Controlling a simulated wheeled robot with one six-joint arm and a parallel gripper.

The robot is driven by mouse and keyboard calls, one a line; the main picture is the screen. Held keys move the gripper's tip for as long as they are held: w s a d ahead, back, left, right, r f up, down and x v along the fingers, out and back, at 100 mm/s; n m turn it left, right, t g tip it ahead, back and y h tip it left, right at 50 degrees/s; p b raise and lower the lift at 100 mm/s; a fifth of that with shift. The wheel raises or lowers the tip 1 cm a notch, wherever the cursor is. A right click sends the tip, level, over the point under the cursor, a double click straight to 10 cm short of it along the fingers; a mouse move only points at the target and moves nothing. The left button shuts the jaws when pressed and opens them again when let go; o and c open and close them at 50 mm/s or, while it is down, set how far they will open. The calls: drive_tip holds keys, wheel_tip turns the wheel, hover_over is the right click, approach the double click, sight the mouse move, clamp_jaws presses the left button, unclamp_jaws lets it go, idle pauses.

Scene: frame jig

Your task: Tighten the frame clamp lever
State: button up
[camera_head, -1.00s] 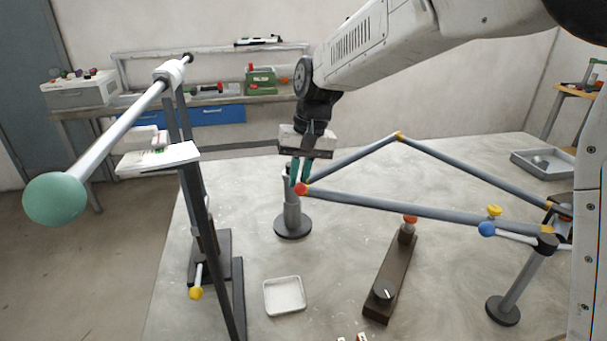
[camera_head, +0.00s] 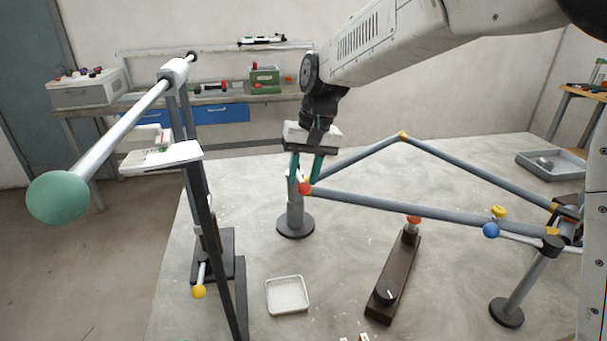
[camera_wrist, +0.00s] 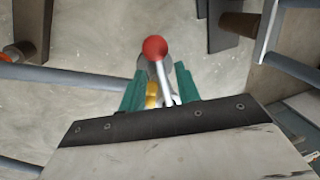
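A grey tube frame (camera_head: 400,206) rests on two posts. At its left corner, over the left post (camera_head: 294,215), is a lever with a red ball knob (camera_head: 305,188). In the wrist view the red knob (camera_wrist: 155,47) tops a thin pale rod (camera_wrist: 164,85) that runs between my green fingers. My gripper (camera_head: 305,168) is open, its fingers spread either side of the rod with visible gaps. A yellow part (camera_wrist: 152,95) shows beside the rod. The lever's base is hidden behind the gripper. At the right post a blue ball (camera_head: 491,230) sits on another rod.
A tall stand (camera_head: 205,215) with a green-ended bar rises at left. A white tray (camera_head: 287,309) and a dark block with an orange knob (camera_head: 391,283) are on the table in front. A yellow knob (camera_head: 499,211) is near the right post. A grey tray (camera_head: 550,174) lies far right.

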wheel_tip(320, 180, up, 7)
drive_tip(key=d, duration=0.1)
drive_tip(key=shift+w+d, duration=0.15)
idle(0.3)
